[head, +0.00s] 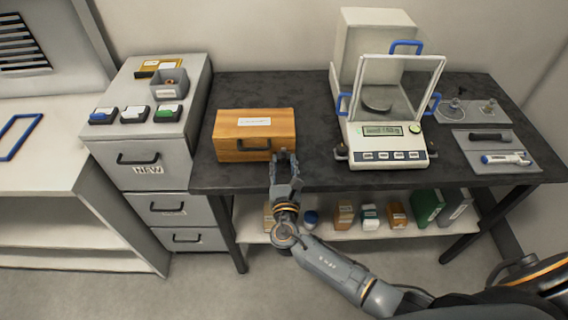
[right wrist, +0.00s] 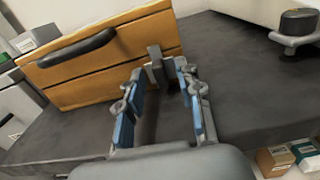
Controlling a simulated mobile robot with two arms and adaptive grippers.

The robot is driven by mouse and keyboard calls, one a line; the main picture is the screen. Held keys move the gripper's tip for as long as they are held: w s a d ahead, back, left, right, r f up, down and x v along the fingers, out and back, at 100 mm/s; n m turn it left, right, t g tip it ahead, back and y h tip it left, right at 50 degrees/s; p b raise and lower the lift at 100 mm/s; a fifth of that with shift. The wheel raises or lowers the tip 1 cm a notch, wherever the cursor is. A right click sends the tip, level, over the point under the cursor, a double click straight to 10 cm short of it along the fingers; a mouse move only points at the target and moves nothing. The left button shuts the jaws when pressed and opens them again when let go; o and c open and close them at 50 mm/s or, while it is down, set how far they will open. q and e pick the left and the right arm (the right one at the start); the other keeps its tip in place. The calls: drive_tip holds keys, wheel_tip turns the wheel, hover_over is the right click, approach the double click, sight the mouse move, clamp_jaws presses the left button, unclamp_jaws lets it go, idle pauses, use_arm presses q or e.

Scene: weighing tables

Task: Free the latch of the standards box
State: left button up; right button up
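The standards box (head: 232,128) is a closed wooden box with a pale label and a dark handle on its front, standing on the dark table. In the right wrist view its front face (right wrist: 110,65) fills the upper left. A small grey latch (right wrist: 154,55) shows at the right part of that face. My right gripper (head: 286,160) is at the box's front right corner. In the right wrist view the gripper (right wrist: 160,74) has its fingers apart, with the latch just beyond and between the tips; I cannot tell whether they touch it. My left gripper is not in view.
A balance (head: 388,165) with a glass shield stands right of the box on the dark table (head: 310,110). A grey drawer cabinet (head: 140,180) is at the left. Small boxes and bottles stand on the shelf (head: 328,232) below. The tabletop between box and balance is clear.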

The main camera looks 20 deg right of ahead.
clamp_jaws()
drive_tip(key=m+b, duration=0.4)
drive_tip(key=shift+f, duration=0.25)
drive_tip(key=m+b, duration=0.4)
drive_tip(key=shift+d+m, duration=0.1)
drive_tip(key=shift+m, duration=0.3)
drive_tip(key=m+b, duration=0.3)
drive_tip(key=m, duration=0.1)
drive_tip(key=shift+m+b, duration=0.4)
drive_tip(key=shift+s+m+b, duration=0.1)
drive_tip(key=shift+m+b, duration=0.55)
drive_tip(key=shift+m, duration=0.35)
drive_tip(key=shift+r, duration=0.1)
